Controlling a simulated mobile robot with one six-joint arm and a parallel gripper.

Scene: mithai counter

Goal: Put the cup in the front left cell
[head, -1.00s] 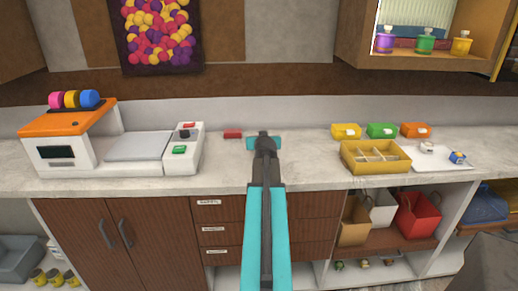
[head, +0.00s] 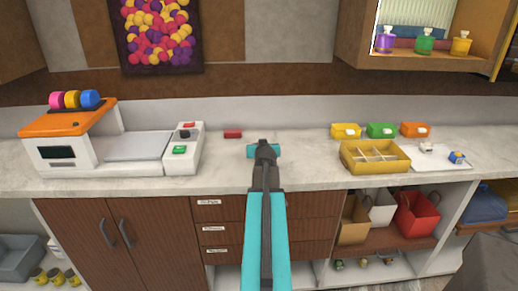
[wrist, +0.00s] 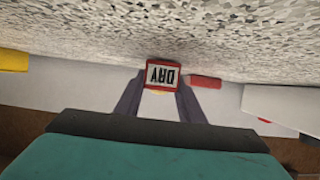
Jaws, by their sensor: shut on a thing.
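My gripper (head: 264,150) is over the middle of the counter. In the wrist view its two grey fingers are shut on a small red-edged thing with a white face (wrist: 162,75) reading "DRY" upside down. I cannot tell whether this is the cup; the arm hides it in the head view. A yellow divided box (head: 376,167) with several cells stands on the counter to the right, apart from my gripper. The cells that I can make out look empty.
A white tray (head: 448,163) with small items lies right of the box. Yellow (head: 345,131), green (head: 381,130) and orange (head: 415,130) containers stand behind. A red block (head: 232,133) lies near the wall. A white scale (head: 135,147) is on the left. The counter between is clear.

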